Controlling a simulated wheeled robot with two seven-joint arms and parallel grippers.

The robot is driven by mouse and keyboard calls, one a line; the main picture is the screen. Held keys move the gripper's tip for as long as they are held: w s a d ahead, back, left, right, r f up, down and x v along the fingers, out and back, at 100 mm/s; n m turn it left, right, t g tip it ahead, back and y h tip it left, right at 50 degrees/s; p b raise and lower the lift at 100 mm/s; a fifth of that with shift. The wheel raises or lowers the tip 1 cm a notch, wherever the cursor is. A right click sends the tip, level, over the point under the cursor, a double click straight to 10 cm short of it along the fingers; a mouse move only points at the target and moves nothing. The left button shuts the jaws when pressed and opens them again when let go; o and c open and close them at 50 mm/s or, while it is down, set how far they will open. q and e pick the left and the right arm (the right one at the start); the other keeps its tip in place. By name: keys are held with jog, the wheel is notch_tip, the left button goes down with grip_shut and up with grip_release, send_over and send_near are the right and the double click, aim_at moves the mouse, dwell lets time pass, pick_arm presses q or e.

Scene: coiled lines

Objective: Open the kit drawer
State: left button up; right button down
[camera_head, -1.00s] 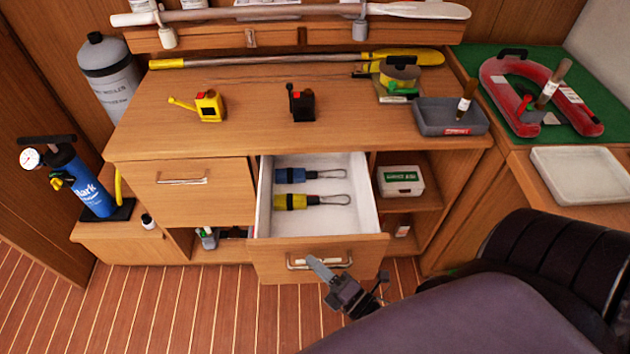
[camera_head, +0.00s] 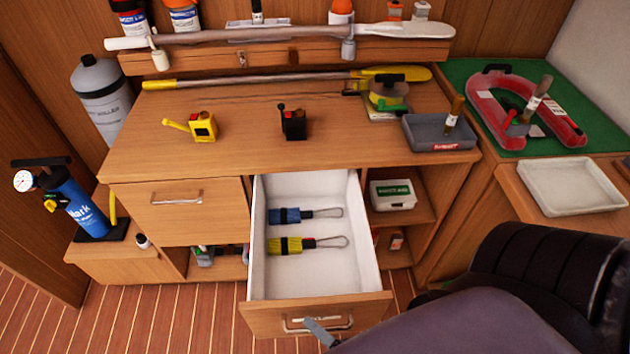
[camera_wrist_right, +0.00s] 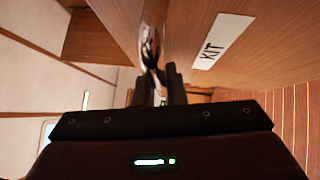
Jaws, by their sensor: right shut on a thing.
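The kit drawer (camera_head: 262,318) stands pulled well out of the wooden cabinet. A blue coiled line (camera_head: 290,215) and a yellow coiled line (camera_head: 290,245) lie apart inside it, each with a wire loop. The metal bar handle (camera_head: 318,323) is on the drawer's front. My right gripper (camera_head: 318,333) is at the handle, mostly hidden below the picture and behind my arm. In the right wrist view my right gripper (camera_wrist_right: 160,85) is shut on the handle (camera_wrist_right: 150,50), beside the white KIT label (camera_wrist_right: 221,40). My left gripper is not in view.
A second, shut drawer (camera_head: 175,203) is to the left. On the counter stand a yellow tool (camera_head: 202,127), a black tool (camera_head: 293,122) and a grey tray (camera_head: 420,138). A first-aid box (camera_head: 392,194) sits on the shelf at right. A dark seat (camera_head: 545,270) fills the lower right.

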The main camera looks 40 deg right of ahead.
jog(key=c, duration=1.5)
grip_release()
jog(key=b+v, duration=0.2)
jog(key=v, duration=0.5)
jog(key=shift+s, duration=0.4)
jog(key=shift+d, duration=0.1)
